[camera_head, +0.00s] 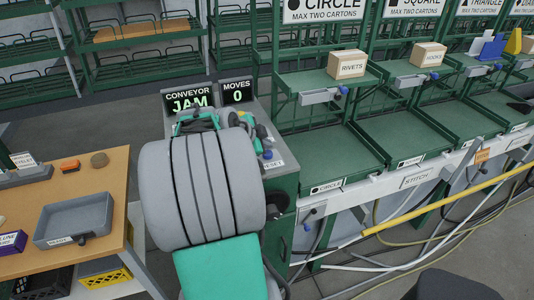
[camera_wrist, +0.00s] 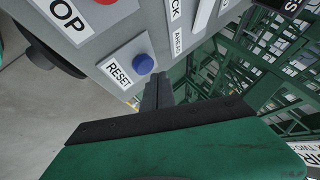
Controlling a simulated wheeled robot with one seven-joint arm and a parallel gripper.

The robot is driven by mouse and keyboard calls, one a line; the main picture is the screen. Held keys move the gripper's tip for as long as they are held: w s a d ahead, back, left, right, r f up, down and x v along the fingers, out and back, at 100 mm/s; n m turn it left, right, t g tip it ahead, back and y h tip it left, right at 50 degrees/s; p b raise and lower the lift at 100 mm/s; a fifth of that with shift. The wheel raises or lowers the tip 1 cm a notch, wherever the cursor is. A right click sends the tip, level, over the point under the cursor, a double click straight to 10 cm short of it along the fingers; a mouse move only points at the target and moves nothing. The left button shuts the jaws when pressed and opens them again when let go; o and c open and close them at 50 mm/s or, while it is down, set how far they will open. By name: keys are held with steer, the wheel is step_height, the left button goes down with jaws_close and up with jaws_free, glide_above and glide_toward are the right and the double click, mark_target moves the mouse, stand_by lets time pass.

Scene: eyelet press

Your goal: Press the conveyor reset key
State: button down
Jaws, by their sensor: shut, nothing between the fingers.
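The conveyor reset key is a round blue button (camera_wrist: 143,63) on a light square plate on the grey panel, beside a RESET label (camera_wrist: 118,73). It also shows in the head view as a small blue spot (camera_head: 267,154) just right of my arm. My gripper (camera_wrist: 158,82) is shut and empty, its dark fingers ending just below and right of the blue button in the wrist view. A gap shows between them in the picture; I cannot tell the depth. In the head view my arm hides much of the panel. The display (camera_head: 190,102) reads CONVEYOR JAM.
A MOVES display (camera_head: 238,93) reads 0. In the wrist view a red button (camera_wrist: 105,1) sits by a label ending in OP (camera_wrist: 66,14). Green chutes (camera_head: 330,160) lie to the right, and a table with a grey tray (camera_head: 75,222) to the left.

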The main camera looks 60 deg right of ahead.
steer(key=shift+f, duration=0.1)
stand_by(0.7)
steer(key=shift+f+b, duration=0.35)
steer(key=shift+b, duration=0.4)
steer(key=shift+f+b, duration=0.5)
steer(key=shift+b, duration=0.1)
stand_by(0.4)
steer(key=shift+r, duration=0.1)
steer(key=shift+r+p, duration=0.3)
steer(key=shift+r, duration=0.55)
steer(key=shift+r+p, duration=1.15)
steer(key=shift+r, duration=1.4)
